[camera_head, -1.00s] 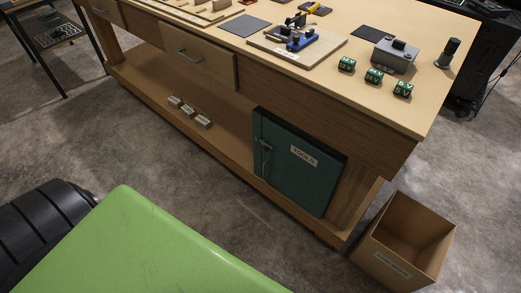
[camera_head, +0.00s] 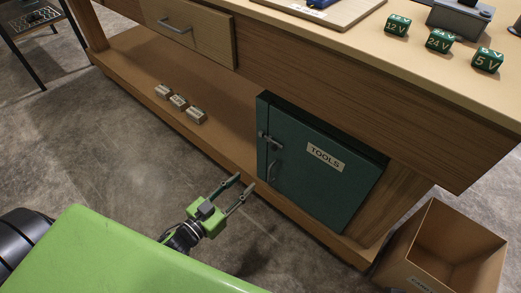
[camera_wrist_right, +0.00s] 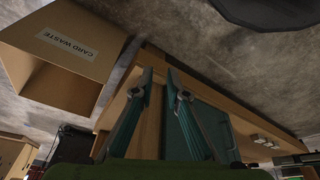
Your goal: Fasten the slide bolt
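The slide bolt (camera_head: 268,140) is a small grey metal fitting near the top left edge of the green TOOLS cabinet door (camera_head: 325,190), under the workbench. A grey pull handle (camera_head: 273,171) sits just below it. I cannot tell whether the bolt is engaged. My left gripper (camera_head: 246,182) is open and empty, in front of and to the lower left of the bolt, apart from the door. My right gripper (camera_wrist_right: 158,72) is open and empty in the right wrist view, with the green cabinet (camera_wrist_right: 208,118) behind its fingers. It is not visible in the head view.
A cardboard waste box (camera_head: 440,250) stands on the floor right of the cabinet; it also shows in the right wrist view (camera_wrist_right: 65,55). Several small labelled blocks (camera_head: 178,101) lie on the bench's lower shelf. The bench top (camera_head: 350,38) overhangs the cabinet. The floor before the bench is clear.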

